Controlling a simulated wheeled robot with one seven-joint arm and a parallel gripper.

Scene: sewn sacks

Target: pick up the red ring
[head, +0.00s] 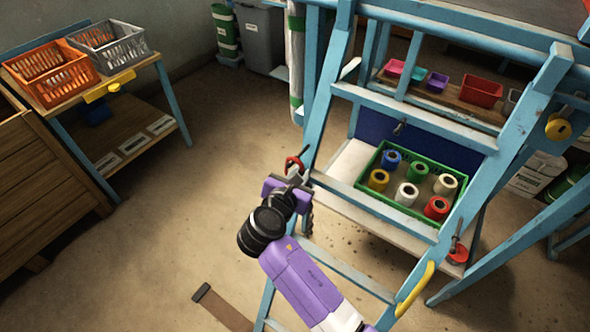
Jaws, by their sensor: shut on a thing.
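The red ring (290,163) shows at the tip of my gripper (296,174), beside the left upright of the blue frame (323,95). My gripper is shut on it. Only part of the ring's curve shows, and the fingers hide the rest. A dark thin piece sticks up past the ring toward the upright; I cannot tell whether the ring touches it. A second red round piece (458,254) sits low on the right upright, with a hook above it.
A green crate (362,186) with several spools stands on the frame's shelf. Small bins (481,92) sit on a shelf above. Orange (38,62) and grey baskets (92,36) stand on a table at left. The floor (190,215) left of my arm is mostly clear.

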